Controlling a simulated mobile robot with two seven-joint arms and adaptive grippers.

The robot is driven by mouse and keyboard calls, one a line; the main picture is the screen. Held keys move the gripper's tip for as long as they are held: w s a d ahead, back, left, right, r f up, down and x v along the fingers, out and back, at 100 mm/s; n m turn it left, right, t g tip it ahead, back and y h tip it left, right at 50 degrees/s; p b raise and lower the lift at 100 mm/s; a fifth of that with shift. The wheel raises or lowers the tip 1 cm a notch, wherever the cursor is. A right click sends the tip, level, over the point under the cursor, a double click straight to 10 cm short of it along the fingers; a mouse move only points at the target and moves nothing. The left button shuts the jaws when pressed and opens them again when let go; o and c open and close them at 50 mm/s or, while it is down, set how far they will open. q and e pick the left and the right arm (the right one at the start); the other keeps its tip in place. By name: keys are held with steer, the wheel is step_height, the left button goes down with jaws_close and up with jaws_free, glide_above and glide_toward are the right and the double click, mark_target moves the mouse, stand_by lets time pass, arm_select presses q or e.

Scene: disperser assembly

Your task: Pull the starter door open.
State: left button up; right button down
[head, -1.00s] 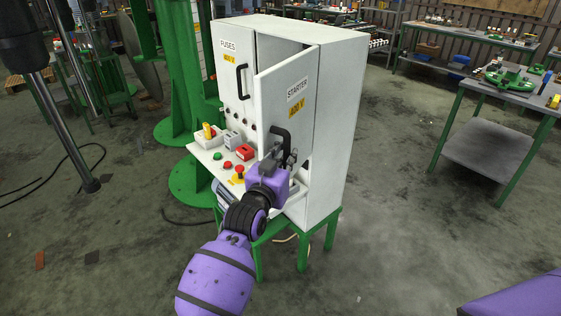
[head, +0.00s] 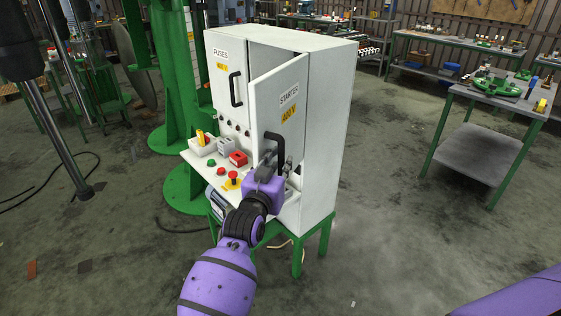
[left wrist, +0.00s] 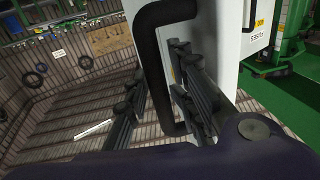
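The starter door (head: 280,125) is a light grey panel marked STARTER 400 V on the right half of the cabinet (head: 330,130). It stands ajar, with its left edge swung out and a dark gap above it. Its black bar handle (head: 277,137) also shows in the left wrist view (left wrist: 154,60). My left gripper (head: 275,170) is at this handle. My right gripper is in neither view.
The shut fuses door (head: 228,80) is left of the starter door. Open floor lies right of the cabinet, up to a workbench (head: 495,90).

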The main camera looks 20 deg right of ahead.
arm_select(q)
steer(key=shift+d+r, duration=0.1)
steer(key=shift+r, duration=0.1)
steer(key=v, duration=1.2)
steer(key=shift+f, duration=0.15)
steer(key=s+a+f+n+y, duration=0.3)
steer(key=s+a+f+y, duration=0.1)
steer(key=a+f, duration=0.65)
steer(key=s+a+f+n+y, duration=0.25)
steer(key=s+a+f, duration=0.25)
steer(key=a+f, duration=0.55)
steer(key=s+a+f+g+y, duration=0.1)
steer(key=s+a+f, duration=0.4)
steer(key=s, duration=0.3)
steer(key=s+a+f+n+g+y, duration=0.1)
steer(key=s+a+f+g+y, duration=0.1)
steer(key=s+a+f, duration=0.3)
steer(key=s+a+f+n+g+y, duration=0.1)
steer(key=s+a+f, duration=0.4)
steer(key=s, duration=0.7)
steer(key=shift+s+a+g+p, duration=0.15)
steer(key=shift+a+g+p, duration=0.15)
steer(key=shift+a+g, duration=0.2)
steer(key=shift+y, duration=0.25)
